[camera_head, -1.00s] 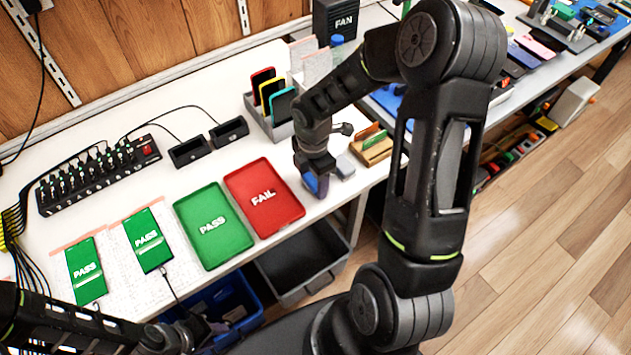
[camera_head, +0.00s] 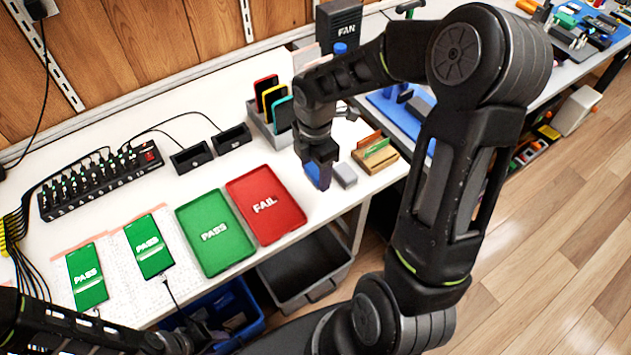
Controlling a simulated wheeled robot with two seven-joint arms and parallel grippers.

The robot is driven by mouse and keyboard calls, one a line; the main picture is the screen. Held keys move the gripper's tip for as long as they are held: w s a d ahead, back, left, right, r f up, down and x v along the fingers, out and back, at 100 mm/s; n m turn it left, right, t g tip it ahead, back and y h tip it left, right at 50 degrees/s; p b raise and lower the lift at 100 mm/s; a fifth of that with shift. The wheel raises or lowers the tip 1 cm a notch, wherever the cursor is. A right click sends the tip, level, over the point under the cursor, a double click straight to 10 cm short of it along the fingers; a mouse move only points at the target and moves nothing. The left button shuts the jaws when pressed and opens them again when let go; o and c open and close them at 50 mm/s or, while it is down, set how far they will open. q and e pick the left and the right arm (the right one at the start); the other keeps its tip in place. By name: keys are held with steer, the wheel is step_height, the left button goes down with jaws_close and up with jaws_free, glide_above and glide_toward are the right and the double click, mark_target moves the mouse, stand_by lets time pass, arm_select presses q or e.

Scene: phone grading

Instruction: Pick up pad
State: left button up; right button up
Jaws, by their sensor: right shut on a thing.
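A small blue pad (camera_head: 314,177) is between the fingers of my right gripper (camera_head: 320,168), just right of the red FAIL tray (camera_head: 270,200). The gripper points down and is shut on the pad. Whether the pad touches the table cannot be told. A small grey block (camera_head: 346,176) lies on the white table beside it, to the right. My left gripper (camera_head: 195,335) is low at the bottom edge, dark and partly cut off, so its jaws cannot be made out.
A green PASS tray (camera_head: 215,250) lies left of the red one. Two phones showing PASS (camera_head: 149,248) lie further left. A phone rack (camera_head: 268,125) stands behind my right gripper, and a wooden holder (camera_head: 376,155) stands to the right. Bins sit below the table edge.

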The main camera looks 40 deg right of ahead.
mark_target(315, 171)
steer(key=shift+r, duration=1.6)
steer(key=o, duration=0.8)
steer(key=c, duration=0.6)
